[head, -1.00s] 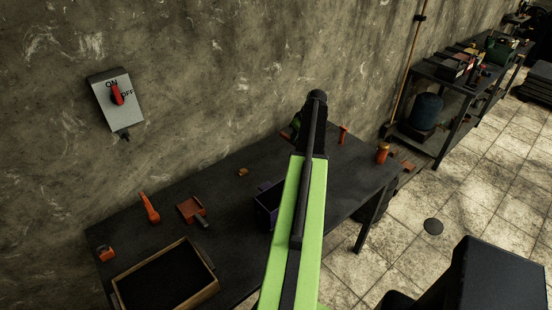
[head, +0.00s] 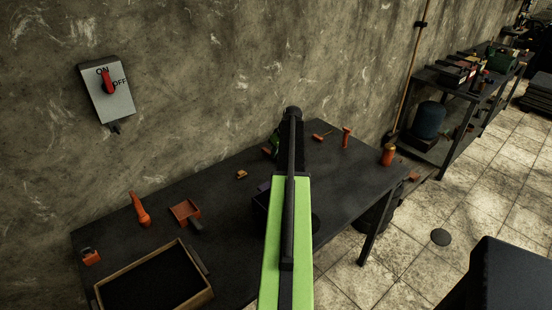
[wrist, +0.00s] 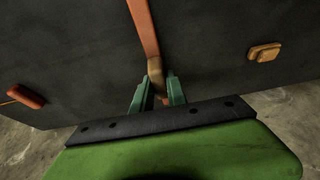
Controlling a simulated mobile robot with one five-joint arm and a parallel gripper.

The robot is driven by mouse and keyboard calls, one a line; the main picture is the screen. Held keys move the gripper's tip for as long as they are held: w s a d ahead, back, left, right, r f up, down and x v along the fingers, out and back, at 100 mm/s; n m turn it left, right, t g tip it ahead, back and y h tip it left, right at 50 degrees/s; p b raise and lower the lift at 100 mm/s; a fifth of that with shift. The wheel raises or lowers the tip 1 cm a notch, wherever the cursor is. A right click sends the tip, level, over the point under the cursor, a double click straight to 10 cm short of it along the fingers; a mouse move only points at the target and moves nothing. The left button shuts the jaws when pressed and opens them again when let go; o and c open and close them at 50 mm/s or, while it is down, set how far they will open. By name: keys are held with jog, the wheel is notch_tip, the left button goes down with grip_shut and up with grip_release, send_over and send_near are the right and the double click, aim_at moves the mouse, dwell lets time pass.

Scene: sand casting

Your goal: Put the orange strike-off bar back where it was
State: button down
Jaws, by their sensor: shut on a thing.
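The orange strike-off bar (wrist: 146,32) is between the green fingers of my gripper (wrist: 157,92) in the wrist view. My gripper is shut on its brownish near end, and the bar runs up out of the top of that view. Behind it is the dark table top; I cannot tell whether the bar touches it. In the head view my gripper (head: 275,142) is mostly hidden behind my arm, over the back of the table (head: 235,205) near the wall. A small orange patch shows beside it there; I cannot tell whether it is the bar.
An orange tool (head: 322,136), an upright orange piece (head: 347,137) and an orange cylinder (head: 388,154) are to the right. An orange scoop (head: 184,210) and wooden-framed box (head: 113,291) are at left. A dark bin (head: 262,198) is partly hidden.

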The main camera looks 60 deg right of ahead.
jog(key=c, duration=1.8)
grip_release()
jog(key=shift+f, duration=0.1)
jog(key=o, duration=0.5)
jog(key=shift+r, duration=0.4)
jog(key=p+v, duration=1.1)
jog(key=shift+s+a+r, duration=0.1)
jog(key=shift+s+r, duration=0.1)
jog(key=shift+r, duration=0.1)
